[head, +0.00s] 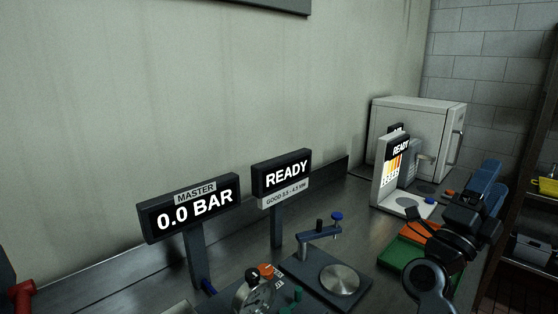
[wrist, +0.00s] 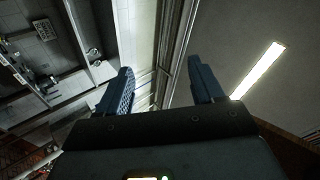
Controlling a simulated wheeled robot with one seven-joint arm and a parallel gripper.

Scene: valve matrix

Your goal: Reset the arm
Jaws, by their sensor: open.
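My gripper (wrist: 160,88) is open and empty in the wrist view, with its two blue fingers apart. That view looks out at the room, with a bright ceiling light at the right and no workbench item between the fingers. In the head view my arm is folded at the right, above the bench, and the blue finger parts of my gripper (head: 487,182) show near the machine's right side. Whether the arm touches anything on the bench cannot be told.
A steel bench (head: 120,270) runs along the wall. It carries a "0.0 BAR" master display (head: 193,212), a "READY" display (head: 282,178), a round metal plate fixture (head: 339,280), a white-panelled "READY" unit (head: 388,180) and a pale cabinet (head: 410,115). Green and orange mats (head: 398,256) lie beside my arm.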

